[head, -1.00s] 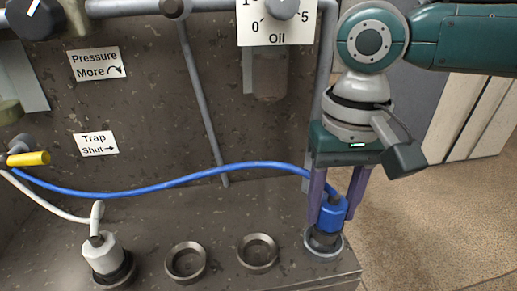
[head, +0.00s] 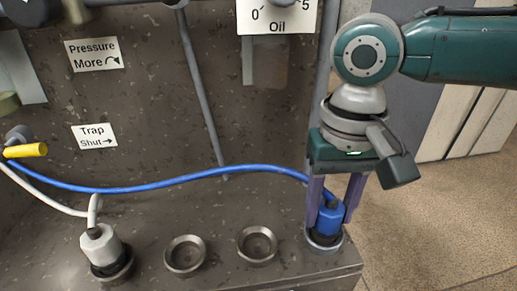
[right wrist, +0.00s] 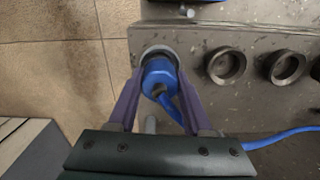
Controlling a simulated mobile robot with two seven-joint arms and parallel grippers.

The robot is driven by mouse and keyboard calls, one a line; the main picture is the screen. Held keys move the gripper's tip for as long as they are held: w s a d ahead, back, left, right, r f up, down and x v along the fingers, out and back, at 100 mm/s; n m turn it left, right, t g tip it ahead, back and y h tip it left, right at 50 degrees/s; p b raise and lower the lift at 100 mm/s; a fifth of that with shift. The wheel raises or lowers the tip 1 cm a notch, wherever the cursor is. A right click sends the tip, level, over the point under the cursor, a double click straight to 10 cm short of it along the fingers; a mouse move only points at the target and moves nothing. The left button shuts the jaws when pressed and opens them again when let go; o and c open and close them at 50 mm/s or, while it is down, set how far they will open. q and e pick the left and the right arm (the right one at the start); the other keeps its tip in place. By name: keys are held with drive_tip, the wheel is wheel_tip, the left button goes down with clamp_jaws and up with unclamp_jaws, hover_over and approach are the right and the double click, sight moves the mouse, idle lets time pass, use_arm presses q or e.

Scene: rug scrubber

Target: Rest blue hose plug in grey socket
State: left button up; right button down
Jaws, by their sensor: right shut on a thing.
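The blue hose plug (head: 331,218) is between the purple fingers of my right gripper (head: 332,212), which is shut on it. Its lower end is down inside the ring of the grey socket (head: 324,246) at the right end of the ledge. It looks nearly upright. In the right wrist view, the blue plug (right wrist: 159,76) covers most of the grey socket (right wrist: 147,51), whose rim shows around its far side. How deep the plug sits is hidden. A blue hose (head: 190,180) runs left from the plug. My left gripper is not in view.
Two empty dark sockets (head: 185,255) (head: 257,246) lie left of the plug. A white plug (head: 100,245) stands in the far left socket. A grey pipe and labelled panel (head: 140,100) rise behind. Open floor (head: 430,230) lies to the right.

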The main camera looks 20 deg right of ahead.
drive_tip(key=shift+c, duration=1.2)
unclamp_jaws()
wheel_tip(320, 180, up, 9)
drive_tip(key=shift+p, duration=1.15)
drive_tip(key=shift+r, duration=0.5)
